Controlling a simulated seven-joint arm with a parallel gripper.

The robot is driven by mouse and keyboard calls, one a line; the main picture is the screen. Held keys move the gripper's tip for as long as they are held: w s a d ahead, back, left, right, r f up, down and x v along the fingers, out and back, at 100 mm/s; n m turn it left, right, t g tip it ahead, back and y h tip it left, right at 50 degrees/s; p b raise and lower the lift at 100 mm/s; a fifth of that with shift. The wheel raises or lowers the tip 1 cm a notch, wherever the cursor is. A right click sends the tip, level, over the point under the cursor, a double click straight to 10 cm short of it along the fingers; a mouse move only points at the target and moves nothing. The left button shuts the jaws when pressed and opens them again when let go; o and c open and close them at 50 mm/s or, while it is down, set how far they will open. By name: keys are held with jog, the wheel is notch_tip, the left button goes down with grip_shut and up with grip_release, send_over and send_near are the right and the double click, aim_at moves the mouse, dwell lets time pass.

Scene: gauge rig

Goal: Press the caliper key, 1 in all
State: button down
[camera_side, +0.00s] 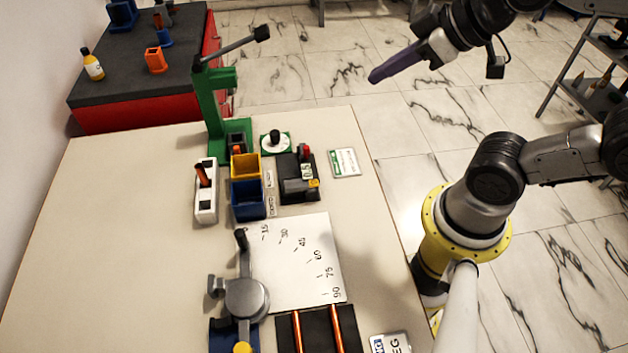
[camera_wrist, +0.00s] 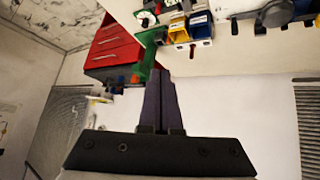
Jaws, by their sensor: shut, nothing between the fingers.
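A small black device (camera_side: 299,185) with a light readout, a red knob or button (camera_side: 306,153) and a yellow-orange key (camera_side: 314,183) stands on the table, right of the blue and yellow bins. No part is clearly labelled as the caliper key, and I cannot tell for sure which it is. My gripper (camera_side: 375,77) has purple fingers and is shut and empty, high up beyond the far right of the table, well apart from the device. In the wrist view my gripper (camera_wrist: 160,74) has its fingers together, and the device is at most partly in view at the top edge.
A green lever press (camera_side: 213,115), a yellow bin (camera_side: 245,167), a blue bin (camera_side: 249,200), a white holder (camera_side: 205,190) and a round dial (camera_side: 275,143) crowd around the device. An angle sheet (camera_side: 295,265) lies in front. The table's left side is clear.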

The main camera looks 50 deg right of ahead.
jog(key=w+a+n+t+y, duration=0.1)
jog(key=w+a+n+t, duration=0.1)
jog(key=w, duration=0.5)
jog(key=n+g+h, duration=0.1)
jog(key=n+h, duration=0.1)
jog(key=n, duration=0.1)
send_over(314, 183)
jog(key=s, duration=0.1)
notch_tip(314, 183, down, 17)
jog(key=shift+d+r+n, duration=0.15)
jog(key=shift+r+n, duration=0.05)
jog(key=shift+n, duration=0.1)
jog(key=shift+f, duration=0.15)
jog(key=shift+f, duration=4.25)
jog(key=shift+f, duration=0.15)
